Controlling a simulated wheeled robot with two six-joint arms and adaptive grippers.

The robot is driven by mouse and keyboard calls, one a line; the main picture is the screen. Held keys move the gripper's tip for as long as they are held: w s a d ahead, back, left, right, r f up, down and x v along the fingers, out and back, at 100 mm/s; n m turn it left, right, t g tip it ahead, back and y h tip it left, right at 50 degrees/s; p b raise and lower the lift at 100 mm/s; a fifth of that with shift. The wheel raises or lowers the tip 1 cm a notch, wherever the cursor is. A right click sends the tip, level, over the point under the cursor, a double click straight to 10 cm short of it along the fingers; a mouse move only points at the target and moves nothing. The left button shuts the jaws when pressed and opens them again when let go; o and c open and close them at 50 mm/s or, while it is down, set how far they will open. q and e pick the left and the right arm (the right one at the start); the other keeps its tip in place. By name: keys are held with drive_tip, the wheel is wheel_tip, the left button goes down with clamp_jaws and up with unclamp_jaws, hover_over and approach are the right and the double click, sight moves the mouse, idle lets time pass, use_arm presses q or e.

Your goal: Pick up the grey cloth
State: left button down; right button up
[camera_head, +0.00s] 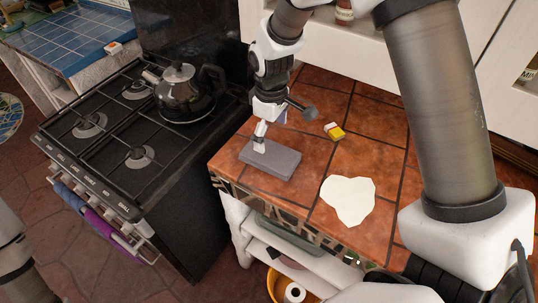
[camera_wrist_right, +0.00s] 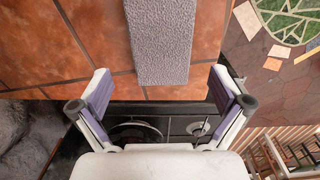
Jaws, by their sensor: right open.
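The grey cloth (camera_head: 283,162) lies as a flat, folded rectangle on the tiled counter, near the edge beside the stove. In the right wrist view the grey cloth (camera_wrist_right: 160,40) reaches down from the top, its near end between and just beyond the fingertips. My right gripper (camera_head: 260,139) is over the left part of the cloth. In the right wrist view its two fingers (camera_wrist_right: 163,85) are spread wide, with nothing held. I cannot tell whether a fingertip touches the cloth. My left gripper is not in view.
A white flat sheet (camera_head: 348,200) lies right of the cloth on the counter (camera_head: 306,205). A small yellow and white item (camera_head: 334,131) lies behind. A black kettle (camera_head: 183,92) stands on the stove (camera_head: 112,125) to the left. White cupboards stand behind.

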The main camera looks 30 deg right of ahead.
sight(270, 152)
drive_tip(key=f+p, duration=0.2)
drive_tip(key=f, duration=0.4)
drive_tip(key=shift+a+f, duration=0.2)
drive_tip(key=shift+w+d+f, duration=0.1)
drive_tip(key=shift+f, duration=0.3)
drive_tip(key=shift+r, duration=0.1)
drive_tip(key=c, duration=0.9)
